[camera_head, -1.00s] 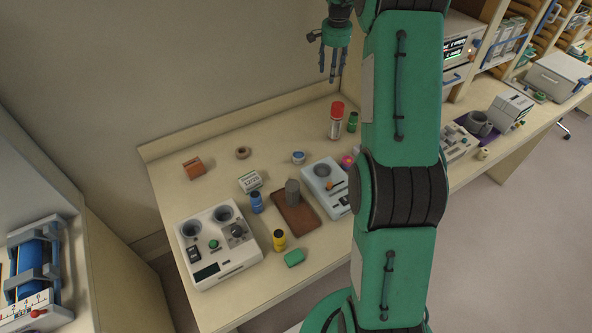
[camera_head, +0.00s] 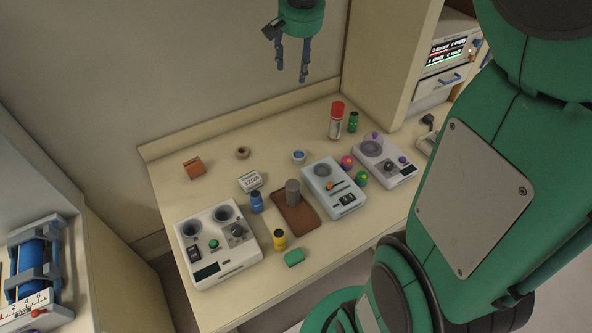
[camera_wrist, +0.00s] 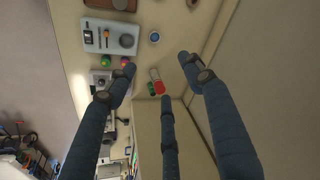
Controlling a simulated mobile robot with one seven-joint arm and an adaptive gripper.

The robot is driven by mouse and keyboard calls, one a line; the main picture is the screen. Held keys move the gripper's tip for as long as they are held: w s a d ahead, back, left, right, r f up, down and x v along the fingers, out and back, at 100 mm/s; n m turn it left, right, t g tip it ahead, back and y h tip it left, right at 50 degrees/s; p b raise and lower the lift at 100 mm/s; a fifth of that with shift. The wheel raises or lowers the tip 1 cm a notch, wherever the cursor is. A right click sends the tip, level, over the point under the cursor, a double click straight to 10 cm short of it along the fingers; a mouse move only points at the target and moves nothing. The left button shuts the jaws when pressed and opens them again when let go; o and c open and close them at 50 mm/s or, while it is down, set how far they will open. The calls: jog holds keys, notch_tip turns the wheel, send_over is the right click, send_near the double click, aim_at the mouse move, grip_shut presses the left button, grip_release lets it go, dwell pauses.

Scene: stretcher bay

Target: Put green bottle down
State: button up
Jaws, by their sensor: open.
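The green bottle (camera_head: 353,121) is a small dark green cylinder standing upright on the bench near the back. It stands just right of a taller white and red bottle with a red cap (camera_head: 337,112). In the wrist view the green bottle (camera_wrist: 152,91) shows partly, beside the red cap. My gripper (camera_head: 291,74) is open and empty, fingers pointing down, high above the bench, up and left of the green bottle in the head view. Its spread blue fingers (camera_wrist: 158,75) show in the wrist view, with nothing between them.
The bench holds a white two-well device (camera_head: 222,262), a brown tray (camera_head: 303,219) with a grey cylinder, and two more devices (camera_head: 347,200) (camera_head: 396,174). Small blue, yellow, pink and green items stand around them. The back left bench top (camera_head: 210,150) is mostly free.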

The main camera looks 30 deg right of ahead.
jog(key=s+a+r+n+t, duration=0.1)
jog(key=s+a+r+n, duration=0.15)
jog(key=s+a, duration=1)
jog(key=s+a+f+n, duration=0.2)
jog(key=s+f, duration=0.1)
jog(key=s, duration=0.5)
jog(key=s+a+f+n+t, duration=0.1)
jog(key=s+a+f+n, duration=0.1)
jog(key=s, duration=0.7)
jog(key=shift+a+f+n+t+y, duration=0.3)
jog(key=shift+a+f+n+y, duration=0.1)
jog(key=shift+f, duration=0.2)
notch_tip(320, 180, down, 11)
jog(key=b, duration=1.1)
jog(key=shift+f, duration=0.15)
